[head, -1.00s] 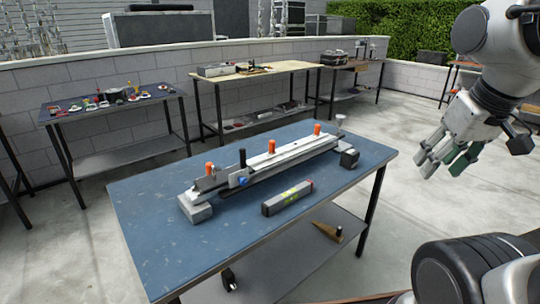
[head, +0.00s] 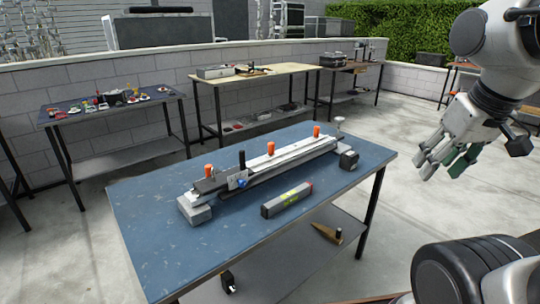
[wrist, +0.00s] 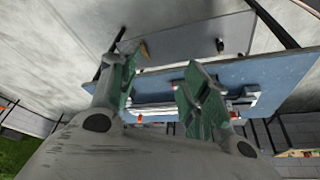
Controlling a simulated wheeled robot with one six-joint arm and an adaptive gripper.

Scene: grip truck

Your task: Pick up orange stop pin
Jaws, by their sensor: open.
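Several orange pins stand along the grey and white rail fixture (head: 265,163) on the blue table. One orange pin (head: 209,170) is at the rail's near left end, one orange pin (head: 270,147) is near the middle, and one orange pin (head: 316,131) is toward the far right end. I cannot tell which is the stop pin. A black pin (head: 242,159) stands between the first two. My gripper (head: 447,164) is open and empty, in the air to the right of the table. In the wrist view my gripper (wrist: 158,85) shows both green-padded fingers apart, with the table behind them.
The blue table (head: 150,215) has a grey box with a yellow-green marking (head: 287,199) in front of the rail. A lower shelf (head: 290,262) holds a brown wedge-like item (head: 326,232). Other tables stand along the block wall (head: 90,85). Concrete floor is open at right.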

